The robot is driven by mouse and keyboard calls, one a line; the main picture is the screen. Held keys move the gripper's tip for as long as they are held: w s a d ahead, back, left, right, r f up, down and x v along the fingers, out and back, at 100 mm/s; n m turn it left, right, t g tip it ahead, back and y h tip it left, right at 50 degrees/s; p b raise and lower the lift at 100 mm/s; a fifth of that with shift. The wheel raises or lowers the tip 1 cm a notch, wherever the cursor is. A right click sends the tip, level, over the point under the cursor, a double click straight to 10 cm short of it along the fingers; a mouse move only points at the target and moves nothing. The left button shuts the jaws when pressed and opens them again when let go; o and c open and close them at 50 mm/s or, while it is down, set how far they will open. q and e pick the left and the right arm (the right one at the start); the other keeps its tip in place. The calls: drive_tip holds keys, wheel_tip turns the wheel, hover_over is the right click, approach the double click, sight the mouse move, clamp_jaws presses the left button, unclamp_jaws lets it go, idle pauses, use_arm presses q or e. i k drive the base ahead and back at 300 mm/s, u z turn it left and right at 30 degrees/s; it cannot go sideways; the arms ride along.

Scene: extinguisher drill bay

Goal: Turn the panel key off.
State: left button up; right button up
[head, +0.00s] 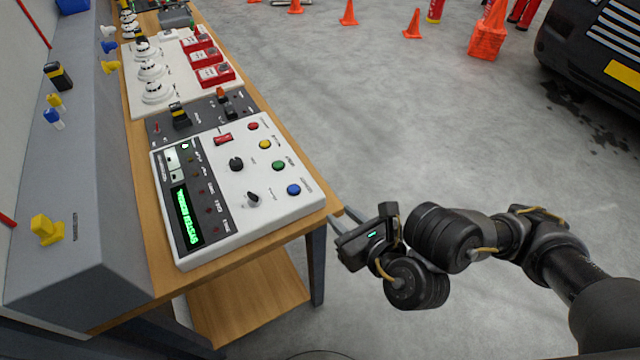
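The white control panel (225,228) lies on the wooden bench at left, with a lit green text display (186,216). Two black rotary controls sit on its face: an upper knob (236,163) and a lower one (253,199) that looks like the key switch. The lower one's exact angle is too small to read. My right gripper (341,218) is just off the panel's right edge, beyond the bench side, pointing left. Its two fingers are apart with nothing between them. It is not touching the key. My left gripper is not in view.
Red, yellow, green and blue buttons (293,189) line the panel's right side, close to the knobs. A dark switch module (200,115) and a white detector board (133,88) lie farther back. A grey sloped housing (75,200) borders the left.

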sight(254, 199)
drive_tip(key=z, duration=1.75)
drive_tip(key=i, duration=0.4)
drive_tip(key=u, duration=2.7)
